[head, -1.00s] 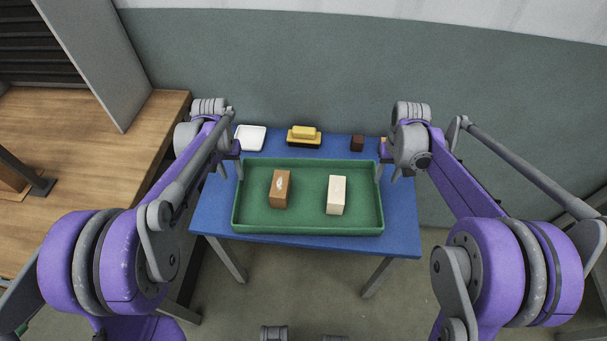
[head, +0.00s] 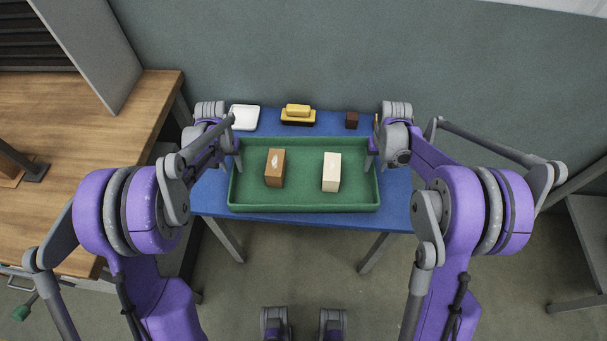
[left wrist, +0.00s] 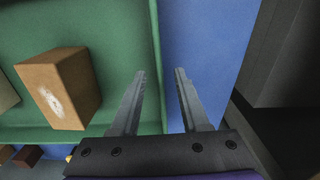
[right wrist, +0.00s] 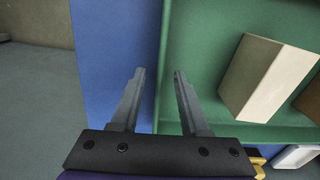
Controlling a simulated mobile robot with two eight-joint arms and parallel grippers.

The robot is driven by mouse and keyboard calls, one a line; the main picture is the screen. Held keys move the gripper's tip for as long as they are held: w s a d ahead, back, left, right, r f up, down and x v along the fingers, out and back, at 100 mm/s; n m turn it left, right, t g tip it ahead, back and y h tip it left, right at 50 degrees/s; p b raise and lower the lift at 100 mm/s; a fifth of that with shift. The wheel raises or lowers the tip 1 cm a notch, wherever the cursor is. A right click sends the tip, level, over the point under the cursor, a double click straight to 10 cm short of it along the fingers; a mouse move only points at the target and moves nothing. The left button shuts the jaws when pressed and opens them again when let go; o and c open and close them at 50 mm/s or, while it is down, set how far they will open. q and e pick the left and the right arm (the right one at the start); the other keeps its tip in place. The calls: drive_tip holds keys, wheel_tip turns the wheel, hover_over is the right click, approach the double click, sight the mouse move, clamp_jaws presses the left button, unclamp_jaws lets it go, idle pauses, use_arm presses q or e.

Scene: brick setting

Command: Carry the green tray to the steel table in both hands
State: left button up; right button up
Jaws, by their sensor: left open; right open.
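The green tray (head: 305,208) rests on a blue table (head: 398,210), holding a brown box (head: 275,168) and a cream box (head: 331,172). My left gripper (head: 232,162) is at the tray's left end. In the left wrist view its open fingers (left wrist: 160,75) lie either side of the tray's wall (left wrist: 158,50), one over the inside, one over the blue top. My right gripper (head: 371,160) is at the right end. In the right wrist view its open fingers (right wrist: 159,75) likewise lie either side of the wall. I cannot tell how deep the fingers reach.
Behind the tray are a white dish (head: 244,117), a yellow block on a dark and yellow base (head: 298,116) and a dark brown cube (head: 352,120). A wooden bench (head: 120,130) stands left. A grey surface (head: 592,225), possibly the steel table, is cut off at the right edge.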

use_arm(q)
drive_tip(key=shift+f, duration=1.4)
use_arm(e)
drive_tip(key=shift+f, duration=1.4)
use_arm(q)
clamp_jaws()
use_arm(e)
clamp_jaws()
